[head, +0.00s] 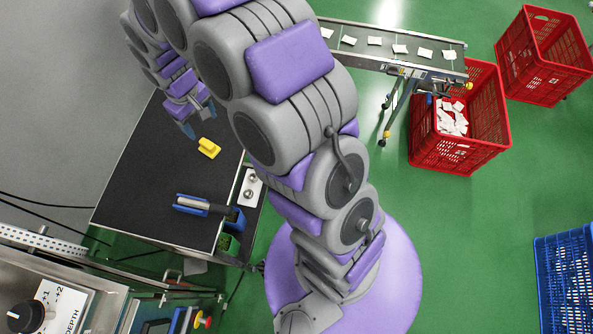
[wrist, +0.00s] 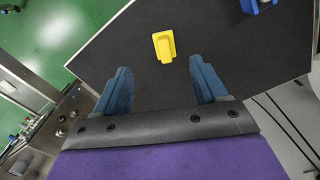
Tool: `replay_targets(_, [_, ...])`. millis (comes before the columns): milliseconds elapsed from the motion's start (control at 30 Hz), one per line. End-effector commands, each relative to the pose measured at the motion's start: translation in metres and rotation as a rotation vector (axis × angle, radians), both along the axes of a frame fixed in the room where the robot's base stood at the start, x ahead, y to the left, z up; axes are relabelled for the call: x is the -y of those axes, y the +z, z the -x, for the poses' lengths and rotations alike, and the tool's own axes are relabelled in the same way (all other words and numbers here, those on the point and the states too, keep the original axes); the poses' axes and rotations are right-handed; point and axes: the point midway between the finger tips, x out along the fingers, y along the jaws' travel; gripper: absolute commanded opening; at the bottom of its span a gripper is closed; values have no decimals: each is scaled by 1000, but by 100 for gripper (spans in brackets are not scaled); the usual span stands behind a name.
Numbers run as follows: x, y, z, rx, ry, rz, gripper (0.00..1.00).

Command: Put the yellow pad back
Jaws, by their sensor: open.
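The yellow pad (head: 208,148) lies on the black table top (head: 150,160). It also shows in the wrist view (wrist: 164,46), ahead of the fingertips and between their lines. My gripper (wrist: 160,78) is open and empty, its two blue fingers spread apart. In the head view my gripper (head: 188,128) is above the table, just up and left of the yellow pad, not touching it. A blue holder (head: 195,205) with a grey cylindrical bar on it sits lower on the table.
Blue and green bins (head: 228,243) sit at the table's lower right corner. A conveyor (head: 395,48) carries several white packets toward a red crate (head: 425,153). Another red crate (head: 540,70) and a blue crate (head: 565,270) stand right. The table's left part is bare.

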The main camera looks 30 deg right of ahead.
Motion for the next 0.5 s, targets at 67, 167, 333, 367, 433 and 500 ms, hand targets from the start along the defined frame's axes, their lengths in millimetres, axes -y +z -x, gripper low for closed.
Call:
replay_targets(67, [8, 17, 14, -1, -15, -1, 71])
replay_targets(167, [17, 33, 34, -16, -35, -1, 71])
replay_targets(333, [31, 59, 68, -30, -72, 0, 71])
replay_targets(367, [34, 64, 74, -32, -78, 0, 71])
replay_targets(433, [40, 73, 89, -41, -94, 3, 71])
replay_targets(500, [46, 82, 104, -45, -110, 5, 71])
